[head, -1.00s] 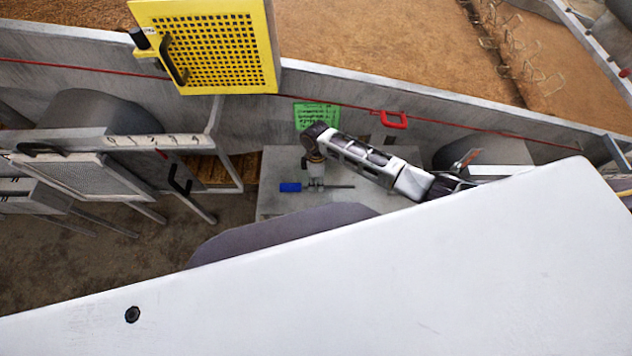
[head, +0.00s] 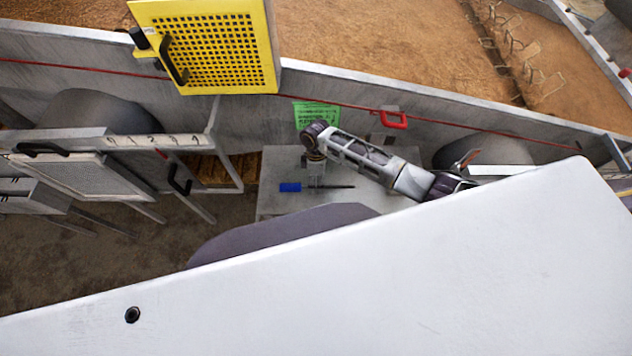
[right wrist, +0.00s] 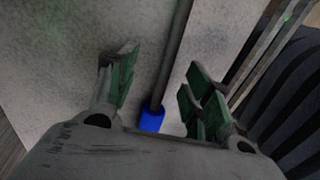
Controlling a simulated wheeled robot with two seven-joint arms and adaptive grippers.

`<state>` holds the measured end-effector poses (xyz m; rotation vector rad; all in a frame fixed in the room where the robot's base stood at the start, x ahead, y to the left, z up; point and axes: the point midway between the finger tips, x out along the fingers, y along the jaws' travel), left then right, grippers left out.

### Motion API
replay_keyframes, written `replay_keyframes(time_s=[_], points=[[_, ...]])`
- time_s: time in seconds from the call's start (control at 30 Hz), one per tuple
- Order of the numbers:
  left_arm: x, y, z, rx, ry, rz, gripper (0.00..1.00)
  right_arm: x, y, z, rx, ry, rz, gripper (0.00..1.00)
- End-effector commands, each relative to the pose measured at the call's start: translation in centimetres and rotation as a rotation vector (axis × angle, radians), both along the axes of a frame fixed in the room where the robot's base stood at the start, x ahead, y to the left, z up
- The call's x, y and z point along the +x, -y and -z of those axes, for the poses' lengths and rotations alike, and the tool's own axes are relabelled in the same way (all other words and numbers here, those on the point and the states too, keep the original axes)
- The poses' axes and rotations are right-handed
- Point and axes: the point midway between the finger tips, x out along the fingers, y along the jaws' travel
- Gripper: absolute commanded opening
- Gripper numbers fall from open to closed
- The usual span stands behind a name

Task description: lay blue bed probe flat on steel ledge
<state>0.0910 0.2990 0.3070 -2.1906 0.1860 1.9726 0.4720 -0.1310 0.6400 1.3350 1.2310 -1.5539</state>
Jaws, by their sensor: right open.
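The blue bed probe (head: 290,187), a blue handle with a thin dark rod, lies flat on the steel ledge (head: 275,160), handle to the left and rod to the right. My right gripper (head: 316,182) points down over the rod, near the handle. In the right wrist view my right gripper (right wrist: 158,66) is open, with its green-padded fingers apart on either side of the probe's rod (right wrist: 173,55). I cannot tell whether a finger touches the rod. My left gripper is not in view.
A green notice (head: 317,115) and a red handle (head: 392,120) are on the grey wall behind the ledge. A yellow perforated box (head: 268,60) stands above. Metal frames with black handles are at the left. A bed of brown grain (head: 380,50) lies beyond the wall.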

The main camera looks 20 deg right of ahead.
Motion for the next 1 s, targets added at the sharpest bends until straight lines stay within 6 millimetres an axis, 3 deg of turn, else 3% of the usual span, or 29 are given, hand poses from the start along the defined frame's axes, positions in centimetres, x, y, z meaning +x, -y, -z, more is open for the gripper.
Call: replay_keyframes(time_s=[0.7, 1.0], points=[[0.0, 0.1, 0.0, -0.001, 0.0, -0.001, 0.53, 1.9, 0.5, -9.3, 0.001, 0.002, -0.001, 0.5], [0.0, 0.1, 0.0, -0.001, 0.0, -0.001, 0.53, 2.2, 0.6, -11.0, 0.001, 0.001, 0.0, 0.5]])
